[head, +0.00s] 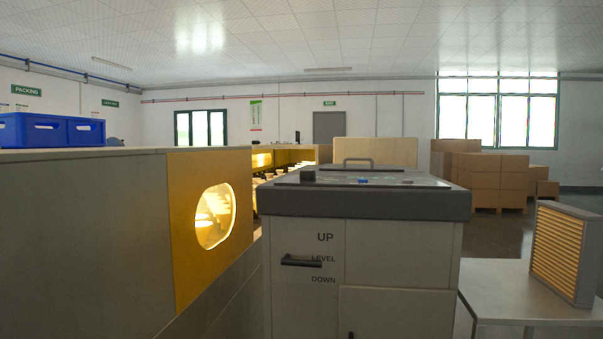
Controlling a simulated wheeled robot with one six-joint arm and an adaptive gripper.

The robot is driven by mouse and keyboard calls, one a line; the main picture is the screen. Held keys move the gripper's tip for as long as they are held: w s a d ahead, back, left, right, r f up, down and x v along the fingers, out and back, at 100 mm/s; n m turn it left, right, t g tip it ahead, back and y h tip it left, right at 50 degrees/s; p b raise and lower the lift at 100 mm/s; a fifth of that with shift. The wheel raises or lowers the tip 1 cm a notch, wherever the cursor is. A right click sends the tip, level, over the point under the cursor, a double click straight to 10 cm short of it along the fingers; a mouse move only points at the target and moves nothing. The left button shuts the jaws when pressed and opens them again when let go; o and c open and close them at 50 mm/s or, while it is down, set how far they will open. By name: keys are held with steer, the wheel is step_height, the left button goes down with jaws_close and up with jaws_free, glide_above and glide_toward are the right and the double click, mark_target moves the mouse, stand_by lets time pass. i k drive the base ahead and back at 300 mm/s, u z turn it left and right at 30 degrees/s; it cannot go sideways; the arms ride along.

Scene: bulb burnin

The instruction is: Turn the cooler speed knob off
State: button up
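A grey cabinet (390,255) with a dark top edge stands in the middle of the head view. I cannot tell whether it is the cooler. Its front has a black lever handle (300,261) beside the words UP, LEVEL and DOWN; the handle lies about level. Its top panel (420,183) is seen nearly edge-on. A small blue piece (363,181) and a dark piece (308,175) sit there. They are too small to tell whether either is the speed knob. My gripper is not in view.
A long grey housing with a yellow end panel (180,240) and lit window stands on the left, blue crates (50,131) on top. A low table (500,300) at right holds an orange pleated filter (562,253). Stacked cartons (495,182) stand behind on open floor.

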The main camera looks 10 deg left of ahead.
mark_target(305, 175)
steer(key=z, duration=0.05)
steer(key=k, duration=0.55)
steer(key=u, duration=0.75)
steer(key=i, duration=1.05)
steer(key=z, duration=0.7)
